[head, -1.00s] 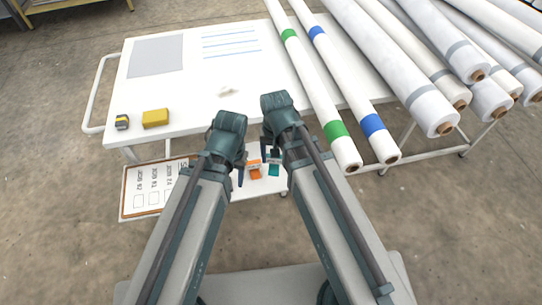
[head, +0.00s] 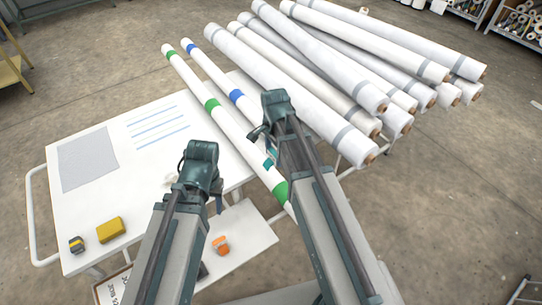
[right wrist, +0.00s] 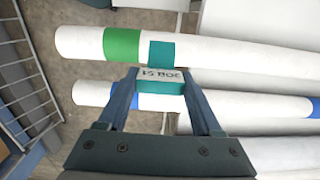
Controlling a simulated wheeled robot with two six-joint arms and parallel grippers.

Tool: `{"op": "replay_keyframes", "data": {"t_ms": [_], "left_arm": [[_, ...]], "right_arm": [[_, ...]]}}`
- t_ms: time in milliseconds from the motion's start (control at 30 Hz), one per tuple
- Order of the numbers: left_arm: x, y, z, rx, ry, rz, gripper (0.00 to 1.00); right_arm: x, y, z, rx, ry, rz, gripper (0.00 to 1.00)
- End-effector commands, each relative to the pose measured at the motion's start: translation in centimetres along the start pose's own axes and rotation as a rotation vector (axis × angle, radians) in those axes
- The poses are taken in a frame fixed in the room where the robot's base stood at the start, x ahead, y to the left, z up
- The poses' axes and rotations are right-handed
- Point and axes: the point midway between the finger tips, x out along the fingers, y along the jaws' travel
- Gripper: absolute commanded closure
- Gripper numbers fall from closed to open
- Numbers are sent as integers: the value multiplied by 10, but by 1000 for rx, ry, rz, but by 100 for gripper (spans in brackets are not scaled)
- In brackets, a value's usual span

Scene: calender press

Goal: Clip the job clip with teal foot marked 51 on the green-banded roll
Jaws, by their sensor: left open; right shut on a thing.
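The job clip (right wrist: 161,73) is in my right gripper (right wrist: 158,90). Its white label reads JOB 51, upside down in the right wrist view, with teal parts above and below it. It also shows as a small teal piece in the head view (head: 270,162). The green-banded roll (head: 230,137) lies along the table. In the right wrist view the clip overlaps the roll's edge beside the green band (right wrist: 122,45); I cannot tell whether it touches. My left gripper (head: 216,203) is open and empty over the table's near edge.
A blue-banded roll (right wrist: 240,104) lies alongside. Several large white rolls (head: 290,90) are stacked to the right. An orange clip (head: 220,245) sits on the lower shelf (head: 245,232). A yellow block (head: 110,230) and a tape measure (head: 77,245) lie on the table.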

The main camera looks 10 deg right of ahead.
Motion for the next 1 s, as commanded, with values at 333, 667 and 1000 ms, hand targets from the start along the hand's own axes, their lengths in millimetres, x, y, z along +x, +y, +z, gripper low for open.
{"op": "replay_keyframes", "data": {"t_ms": [333,667,1000], "left_arm": [[10,1,-1,0,0,0,50],[39,4,-2,0,0,0,50],[69,7,-4,0,0,0,50]], "right_arm": [[10,0,0,-2,0,0,86],[39,0,0,-3,0,0,86],[69,0,0,-3,0,0,86]]}}
